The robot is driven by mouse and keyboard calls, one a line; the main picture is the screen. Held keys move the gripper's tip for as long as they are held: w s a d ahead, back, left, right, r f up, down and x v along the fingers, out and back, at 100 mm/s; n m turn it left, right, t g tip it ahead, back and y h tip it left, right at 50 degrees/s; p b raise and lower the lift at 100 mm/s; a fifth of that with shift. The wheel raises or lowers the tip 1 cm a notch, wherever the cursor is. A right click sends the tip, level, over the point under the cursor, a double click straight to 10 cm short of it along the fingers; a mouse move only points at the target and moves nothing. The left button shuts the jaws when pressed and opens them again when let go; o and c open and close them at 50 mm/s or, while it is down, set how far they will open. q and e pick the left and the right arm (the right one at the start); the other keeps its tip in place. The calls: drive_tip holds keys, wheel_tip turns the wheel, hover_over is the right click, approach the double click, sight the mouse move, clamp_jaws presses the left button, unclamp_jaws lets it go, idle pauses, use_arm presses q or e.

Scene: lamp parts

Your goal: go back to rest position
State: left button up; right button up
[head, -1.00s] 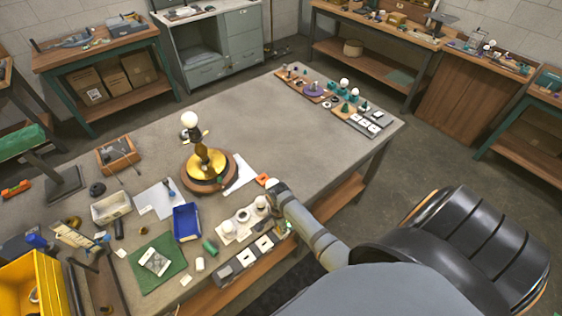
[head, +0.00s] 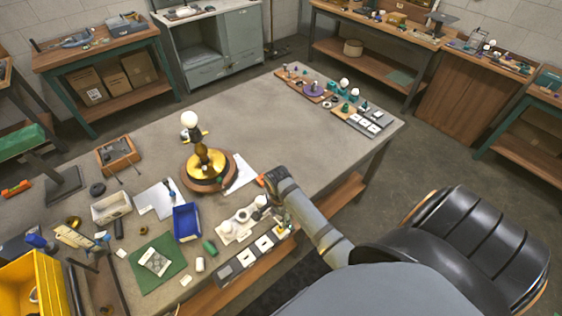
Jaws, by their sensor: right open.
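My right arm comes in from the lower right, over the front edge of the workbench. My right gripper (head: 272,205) is small and dark at its end, near the tray of white parts; its fingers are open, with nothing seen between them. It stands apart from the round brass lamp base (head: 207,166), which sits on a wooden disc (head: 190,184) at mid-table. My left gripper is not in view.
A white tray (head: 229,237) with pale round parts, a grey block row (head: 229,272) and a blue bin (head: 187,222) lie near the right gripper. A yellow crate (head: 20,283) stands front left. Several small parts sit at the far right end. The table's middle right is clear.

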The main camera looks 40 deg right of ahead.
wheel_tip(320, 180, up, 4)
drive_tip(key=shift+r, duration=0.2)
